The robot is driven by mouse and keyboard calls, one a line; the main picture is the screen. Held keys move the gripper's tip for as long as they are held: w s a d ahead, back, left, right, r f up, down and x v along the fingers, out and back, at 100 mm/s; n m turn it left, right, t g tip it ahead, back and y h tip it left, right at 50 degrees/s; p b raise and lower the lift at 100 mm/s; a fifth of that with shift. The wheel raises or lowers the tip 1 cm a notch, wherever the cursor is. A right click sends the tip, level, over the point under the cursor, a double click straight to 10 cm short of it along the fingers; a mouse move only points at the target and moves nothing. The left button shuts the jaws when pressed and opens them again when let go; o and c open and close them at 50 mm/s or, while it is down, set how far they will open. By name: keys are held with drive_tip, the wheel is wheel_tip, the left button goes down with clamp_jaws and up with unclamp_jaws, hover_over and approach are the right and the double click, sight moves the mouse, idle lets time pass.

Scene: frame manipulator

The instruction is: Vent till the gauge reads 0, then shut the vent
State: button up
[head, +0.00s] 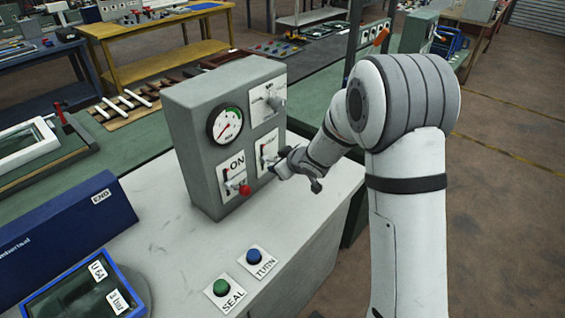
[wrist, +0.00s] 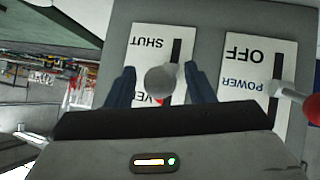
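The grey control box (head: 185,130) stands on the bench. Its gauge (head: 225,125) has a red needle that appears to point to the lower left; its numbers are too small to read. The vent lever plate (head: 264,148) is marked SHUT and VENT, and it shows upside down in the wrist view (wrist: 145,42). The vent lever's grey ball knob (wrist: 161,80) lies in front of the VENT part of the plate, with bare slot towards SHUT. My gripper (head: 282,167) is at this lever. In the wrist view its fingers (wrist: 161,88) stand on both sides of the knob, with small gaps.
A red-knobbed power lever (head: 244,190) sits beside the vent lever. Another lever plate (head: 268,98) is above it. A green SEAL button (head: 221,287) and a blue TURN button (head: 254,257) are in front. A blue box (head: 70,235) and blue-framed display (head: 85,292) stand left.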

drive_tip(key=v, duration=0.7)
drive_tip(key=shift+s+d+r+p, duration=0.2)
drive_tip(key=shift+s+r+p, duration=0.05)
drive_tip(key=shift+p, duration=0.05)
drive_tip(key=s+d+r+m+h, duration=0.3)
drive_tip(key=s+d+r+h, duration=0.15)
drive_tip(key=d, duration=0.35)
drive_tip(key=s+d+r+m+h, duration=0.3)
drive_tip(key=s+d+r+m, duration=0.15)
drive_tip(key=d, duration=0.35)
drive_tip(key=s+d+m+g+y, duration=0.1)
drive_tip(key=s+m+g, duration=0.2)
drive_tip(key=s, duration=1.8)
drive_tip(key=shift+g, duration=1.1)
drive_tip(key=shift+r, duration=0.15)
